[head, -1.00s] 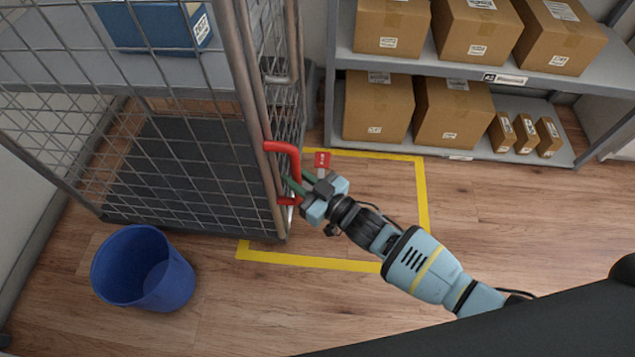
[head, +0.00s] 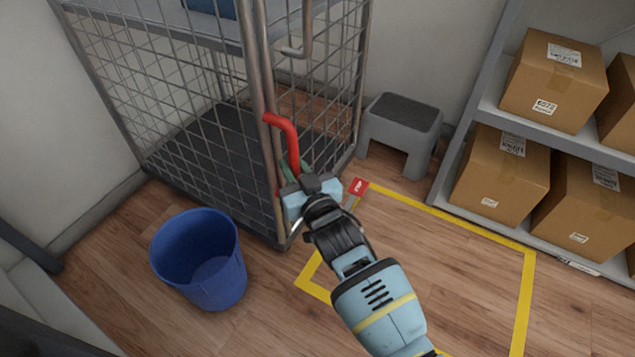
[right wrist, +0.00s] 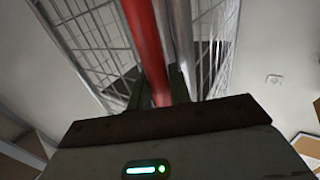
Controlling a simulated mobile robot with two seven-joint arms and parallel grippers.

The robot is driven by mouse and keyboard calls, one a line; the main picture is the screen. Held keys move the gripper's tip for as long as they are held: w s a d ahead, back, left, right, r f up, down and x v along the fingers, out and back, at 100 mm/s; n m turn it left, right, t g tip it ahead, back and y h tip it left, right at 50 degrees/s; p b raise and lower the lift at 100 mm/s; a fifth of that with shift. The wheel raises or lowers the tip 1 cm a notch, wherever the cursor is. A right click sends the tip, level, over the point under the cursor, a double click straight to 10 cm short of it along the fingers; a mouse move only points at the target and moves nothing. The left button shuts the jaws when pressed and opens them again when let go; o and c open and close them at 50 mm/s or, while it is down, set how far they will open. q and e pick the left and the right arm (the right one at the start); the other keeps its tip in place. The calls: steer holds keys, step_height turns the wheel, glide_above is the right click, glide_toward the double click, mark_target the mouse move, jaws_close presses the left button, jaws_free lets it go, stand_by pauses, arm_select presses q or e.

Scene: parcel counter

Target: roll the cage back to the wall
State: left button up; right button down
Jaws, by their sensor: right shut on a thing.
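The cage (head: 165,95) is a tall grey wire-mesh trolley with a dark base, at the upper left of the head view. A red handle (head: 291,140) is on its near corner post. My right gripper (head: 290,178) is shut on the red handle; the handle also runs between the fingers in the right wrist view (right wrist: 147,50). The wall (head: 420,45) is behind the cage. A yellow floor outline (head: 450,220) lies to the right of the cage. My left gripper is not in view.
A blue bin (head: 200,260) stands on the floor close in front of the cage. A grey step stool (head: 402,125) stands by the wall, right of the cage. A shelf (head: 490,115) with cardboard boxes is at the right. The floor inside the yellow outline looks clear.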

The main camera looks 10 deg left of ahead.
steer(key=shift+w+a+b, duration=0.15)
steer(key=shift+a+b, duration=0.15)
steer(key=shift+a, duration=0.6)
steer(key=c, duration=1.3)
jaws_free()
steer(key=shift+c, duration=0.2)
steer(key=shift+d, duration=0.15)
